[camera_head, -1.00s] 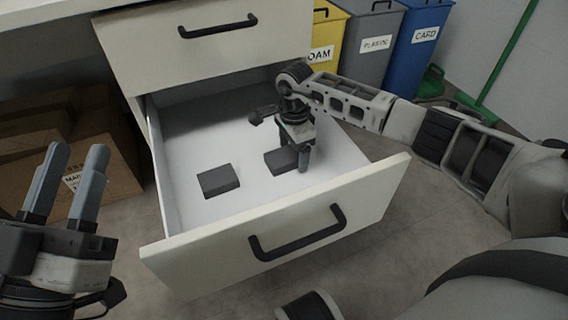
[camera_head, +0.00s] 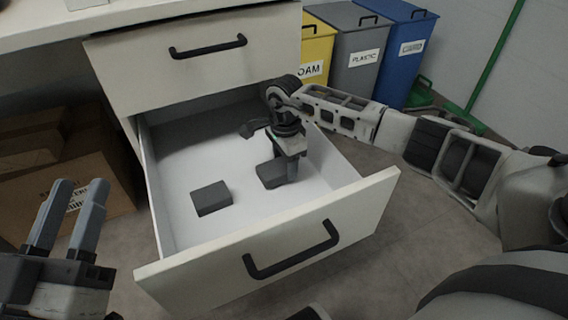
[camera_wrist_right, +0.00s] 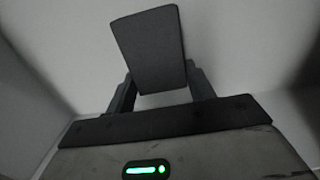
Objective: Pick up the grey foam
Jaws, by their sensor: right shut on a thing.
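Two dark grey foam blocks are in the open white drawer (camera_head: 180,235). One block (camera_head: 211,197) lies flat on the drawer floor, left of my right gripper. My right gripper (camera_head: 284,174) reaches down into the drawer and is shut on the other block (camera_head: 268,175). In the right wrist view that held block (camera_wrist_right: 150,50) stands out between the two fingers, slightly tilted. Whether it touches the floor is hard to tell. My left gripper (camera_head: 68,222) is open and empty, outside the drawer at the lower left.
A closed upper drawer (camera_head: 200,75) overhangs the back of the open one. Yellow (camera_head: 316,50), grey (camera_head: 362,65) and blue (camera_head: 412,45) bins stand behind at the right. Cardboard boxes (camera_head: 105,180) sit on the floor at the left.

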